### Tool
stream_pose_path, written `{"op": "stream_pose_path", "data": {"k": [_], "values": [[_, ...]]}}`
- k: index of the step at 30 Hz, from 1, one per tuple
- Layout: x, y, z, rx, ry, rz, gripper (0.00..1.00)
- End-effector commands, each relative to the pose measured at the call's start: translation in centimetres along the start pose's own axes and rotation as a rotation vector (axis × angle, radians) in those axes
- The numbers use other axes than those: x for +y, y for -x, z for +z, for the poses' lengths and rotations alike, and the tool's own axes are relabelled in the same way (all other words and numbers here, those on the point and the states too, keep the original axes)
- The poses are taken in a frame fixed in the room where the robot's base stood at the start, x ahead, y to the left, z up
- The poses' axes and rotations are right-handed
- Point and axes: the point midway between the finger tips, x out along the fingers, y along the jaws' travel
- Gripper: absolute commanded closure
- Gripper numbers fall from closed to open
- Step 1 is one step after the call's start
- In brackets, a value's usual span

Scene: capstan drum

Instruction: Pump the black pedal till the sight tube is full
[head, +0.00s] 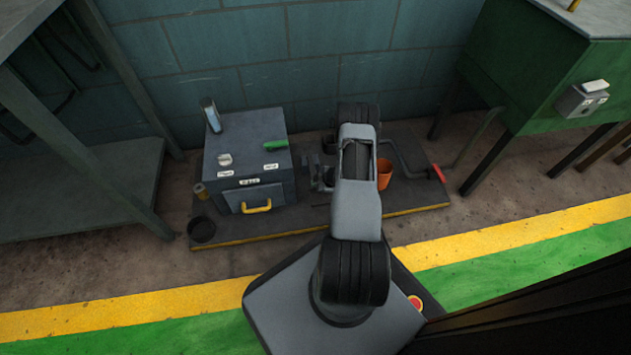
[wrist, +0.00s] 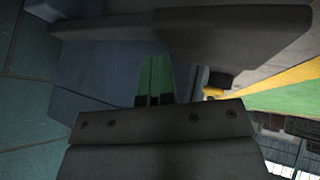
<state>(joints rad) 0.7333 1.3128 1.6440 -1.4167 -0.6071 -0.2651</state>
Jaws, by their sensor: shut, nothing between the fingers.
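The likely sight tube (head: 210,115) is a short pale-blue cylinder at the back left corner of the grey box; I cannot tell its level. I cannot make out the black pedal for certain. Dark parts (head: 318,176) right of the box are partly hidden by my arm, and one may be it. In the wrist view my gripper (wrist: 155,63) appears as two green strips side by side on dark bases, shut and empty, with a blue-grey surface beyond.
The grey box (head: 235,151) has a green handle (head: 275,144) on top and a yellow handle (head: 257,207) in front. A black cup (head: 202,229), an orange bucket (head: 385,172) and a red-ended crank (head: 437,173) are around it. A green cabinet (head: 540,75) stands right.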

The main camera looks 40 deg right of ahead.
Motion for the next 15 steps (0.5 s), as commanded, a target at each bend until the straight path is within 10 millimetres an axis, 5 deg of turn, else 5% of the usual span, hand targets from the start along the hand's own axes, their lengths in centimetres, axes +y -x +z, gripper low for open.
{"op": "stream_pose_path", "data": {"k": [15], "values": [[0.8, 2.3, -1.7, -0.002, -0.006, -0.015, 1.0]]}}
